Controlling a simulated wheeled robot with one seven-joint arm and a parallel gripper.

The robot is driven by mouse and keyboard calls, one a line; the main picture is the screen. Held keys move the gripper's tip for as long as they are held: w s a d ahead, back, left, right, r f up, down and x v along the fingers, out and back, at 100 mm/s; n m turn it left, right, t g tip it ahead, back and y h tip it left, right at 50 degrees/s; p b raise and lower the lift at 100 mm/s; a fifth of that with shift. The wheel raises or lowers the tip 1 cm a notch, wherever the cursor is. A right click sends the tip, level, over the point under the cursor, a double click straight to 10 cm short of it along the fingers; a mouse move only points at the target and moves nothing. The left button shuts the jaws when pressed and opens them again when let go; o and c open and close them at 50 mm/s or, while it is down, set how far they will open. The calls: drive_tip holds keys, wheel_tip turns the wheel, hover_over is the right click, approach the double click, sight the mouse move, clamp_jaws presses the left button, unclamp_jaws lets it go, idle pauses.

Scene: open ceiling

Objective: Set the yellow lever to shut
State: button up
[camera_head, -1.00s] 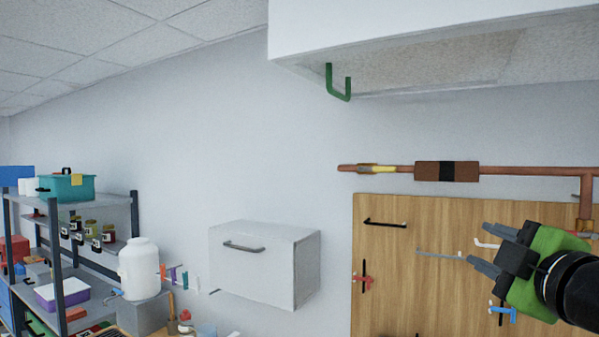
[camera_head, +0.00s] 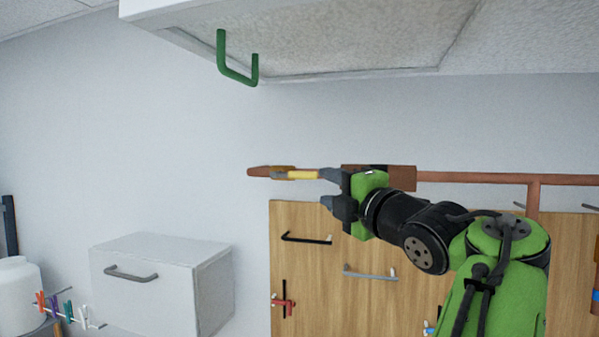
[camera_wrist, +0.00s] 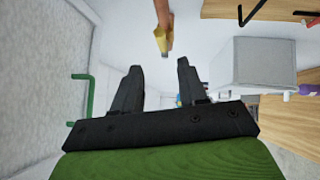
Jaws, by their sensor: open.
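The yellow lever (camera_head: 303,175) sits near the left end of the copper pipe (camera_head: 470,178) and lies along it, roughly level. In the wrist view the yellow lever (camera_wrist: 162,40) shows just beyond my fingertips, about in line with the gap between them. My gripper (camera_head: 326,187) is open and empty, to the right of the lever, with its upper finger overlapping the lever's right end in the head view. I cannot tell whether they touch. In the wrist view both fingers of my gripper (camera_wrist: 159,70) are apart. My wrist hides part of the pipe.
A white overhead cabinet (camera_head: 330,40) with a green handle (camera_head: 236,62) hangs above. Below are a wooden board (camera_head: 300,215) with handles and hooks and a white wall box (camera_head: 140,255). Bare wall lies left of the pipe's end.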

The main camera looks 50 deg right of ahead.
sight(305, 177)
drive_tip(key=p+x, duration=0.3)
drive_tip(key=x, duration=0.7)
drive_tip(key=shift+d, duration=0.1)
drive_tip(key=shift+w+d+f, duration=0.1)
drive_tip(key=shift+w+d, duration=0.15)
drive_tip(key=shift+w, duration=0.25)
drive_tip(key=shift+s+a, duration=0.1)
drive_tip(key=shift+s, duration=0.05)
clamp_jaws()
